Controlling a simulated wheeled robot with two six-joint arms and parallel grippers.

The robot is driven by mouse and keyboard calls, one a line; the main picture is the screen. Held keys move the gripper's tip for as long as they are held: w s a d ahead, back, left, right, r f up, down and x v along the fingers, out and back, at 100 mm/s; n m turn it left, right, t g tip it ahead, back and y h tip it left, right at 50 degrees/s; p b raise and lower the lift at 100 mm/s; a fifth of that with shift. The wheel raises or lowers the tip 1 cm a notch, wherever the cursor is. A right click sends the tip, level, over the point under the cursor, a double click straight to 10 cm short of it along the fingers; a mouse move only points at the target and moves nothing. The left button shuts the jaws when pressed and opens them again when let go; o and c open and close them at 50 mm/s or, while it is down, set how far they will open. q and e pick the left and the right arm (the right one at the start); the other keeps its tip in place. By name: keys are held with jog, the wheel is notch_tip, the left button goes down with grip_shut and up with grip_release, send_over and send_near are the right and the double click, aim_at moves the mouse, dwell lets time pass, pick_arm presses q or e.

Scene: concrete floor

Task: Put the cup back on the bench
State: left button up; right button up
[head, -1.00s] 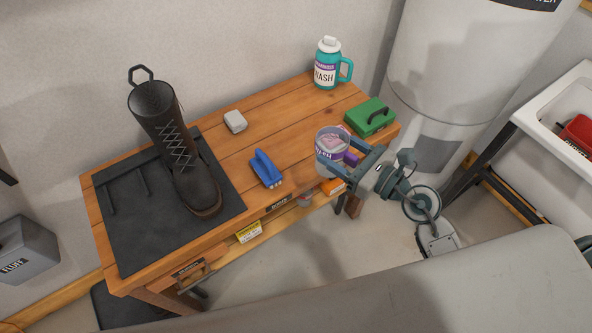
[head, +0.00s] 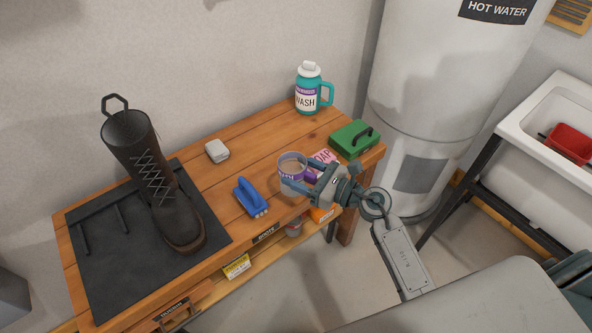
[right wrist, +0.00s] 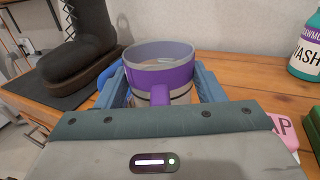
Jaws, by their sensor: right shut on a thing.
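The cup (head: 291,172) is grey with a purple band and a purple handle. My right gripper (head: 306,180) is shut on it from the right in the head view. In the right wrist view the cup (right wrist: 160,72) is upright between the two blue fingers, its handle toward the wrist. The wooden bench (head: 262,130) lies under and around it. The cup is over the bench's right half; I cannot tell whether its base touches the top.
A blue brush (head: 249,196) lies left of the cup. A pink soap box (head: 322,160), a green case (head: 354,138) and a teal wash jug (head: 308,90) are to its right and behind. A boot (head: 150,175) stands on a black mat (head: 100,270). A grey-white block (head: 217,151) lies behind.

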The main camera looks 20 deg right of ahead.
aim_at(292, 165)
jog(key=w, duration=0.2)
jog(key=shift+w+a, duration=0.1)
jog(key=shift+w, duration=0.3)
pick_arm(q)
jog(key=shift+s+f, duration=0.3)
jog(key=shift+s, duration=0.35)
pick_arm(e)
jog(key=shift+w+f, duration=0.1)
jog(key=shift+f, duration=1.8)
jog(key=o, duration=0.8)
jog(key=shift+f, duration=0.1)
jog(key=o, duration=0.4)
pick_arm(q)
jog(key=shift+w+r, duration=0.2)
jog(key=shift+w, duration=0.2)
jog(key=shift+s, duration=0.15)
